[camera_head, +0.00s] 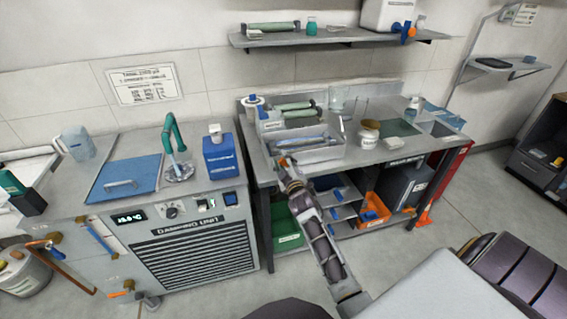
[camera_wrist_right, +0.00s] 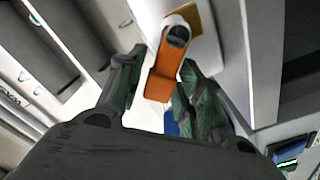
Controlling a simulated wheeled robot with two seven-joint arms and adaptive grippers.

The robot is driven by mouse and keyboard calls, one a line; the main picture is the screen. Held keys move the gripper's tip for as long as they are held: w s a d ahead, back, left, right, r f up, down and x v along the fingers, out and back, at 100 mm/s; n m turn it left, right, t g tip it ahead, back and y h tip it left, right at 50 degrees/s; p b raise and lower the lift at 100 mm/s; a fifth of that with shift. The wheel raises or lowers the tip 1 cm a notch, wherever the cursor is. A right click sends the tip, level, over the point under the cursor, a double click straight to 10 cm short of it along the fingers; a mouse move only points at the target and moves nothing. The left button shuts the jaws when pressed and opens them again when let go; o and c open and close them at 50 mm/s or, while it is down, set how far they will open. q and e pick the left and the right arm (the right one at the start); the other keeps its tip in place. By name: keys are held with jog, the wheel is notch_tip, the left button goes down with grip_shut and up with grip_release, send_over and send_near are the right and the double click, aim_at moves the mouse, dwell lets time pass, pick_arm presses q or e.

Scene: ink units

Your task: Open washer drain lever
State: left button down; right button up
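The washer (camera_head: 195,250) is the grey unit at left in the head view, with a blue lid (camera_head: 125,178) and a front grille. A small orange-handled lever (camera_head: 122,293) sits low on its front left; which way it is turned is too small to tell. My right gripper (camera_head: 284,163) is in front of the bench's left end, well away from that lever in the picture. In the right wrist view, its fingers (camera_wrist_right: 160,85) are apart. An orange part (camera_wrist_right: 164,72) with a dark round end shows between or beyond them; I cannot tell contact. My left gripper is out of view.
The floor in front of the washer is clear.

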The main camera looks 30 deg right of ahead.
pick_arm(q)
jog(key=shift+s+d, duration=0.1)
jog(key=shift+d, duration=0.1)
pick_arm(e)
jog(key=shift+s, duration=0.25)
jog(key=shift+v, duration=0.8)
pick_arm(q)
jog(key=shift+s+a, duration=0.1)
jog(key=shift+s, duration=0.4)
pick_arm(e)
jog(key=v, duration=1)
jog(key=shift+m, duration=0.3)
